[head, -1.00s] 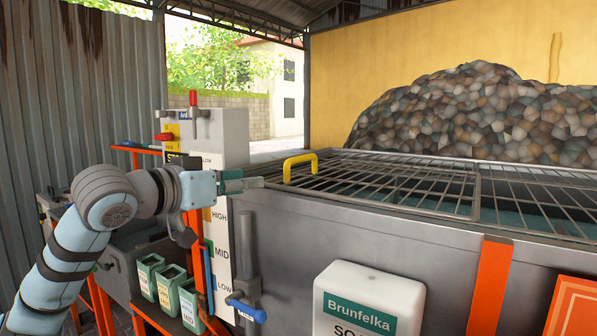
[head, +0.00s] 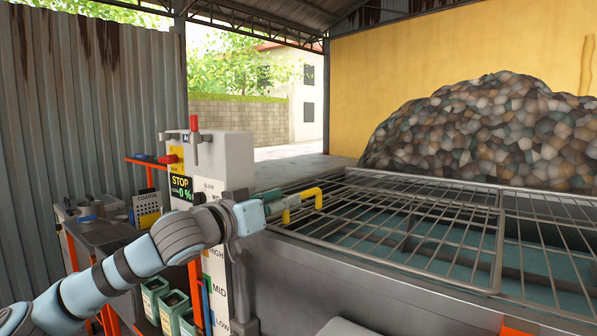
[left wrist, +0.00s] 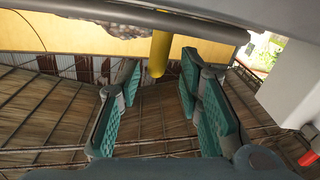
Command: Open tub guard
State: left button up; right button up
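The tub guard (head: 425,216) is a grey wire grille lying flat over the large grey tub (head: 330,262). Its yellow handle (head: 309,194) stands up at the guard's near left corner. My left gripper (head: 281,205) is at the handle, its fingers overlapping the handle's near leg in the head view. In the left wrist view the left gripper (left wrist: 160,72) has its green-padded fingers spread wide. Part of the yellow handle (left wrist: 158,55) shows in the gap between the fingertips, with clear space on both sides. My right gripper is not in view.
A control post (head: 222,165) with a red-topped lever and a STOP display stands just behind my left wrist. A second grille panel (head: 550,245) lies to the right. A heap of plastic pieces (head: 480,130) lies behind the tub. Small green bins (head: 172,305) stand below my arm.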

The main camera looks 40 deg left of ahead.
pick_arm(q)
jog(key=w+p, duration=0.1)
jog(key=w, duration=0.1)
jog(key=w+p, duration=0.1)
jog(key=p, duration=0.1)
jog(key=shift+w+r, duration=0.2)
jog(key=shift+w, duration=0.15)
jog(key=shift+w+d+f, duration=0.15)
jog(key=shift+w+f, duration=0.15)
jog(key=shift+w, duration=0.35)
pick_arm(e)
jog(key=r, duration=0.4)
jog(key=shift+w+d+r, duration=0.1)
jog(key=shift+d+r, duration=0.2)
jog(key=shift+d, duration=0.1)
pick_arm(q)
jog(key=c, duration=0.6)
grip_shut()
jog(key=shift+d, duration=0.1)
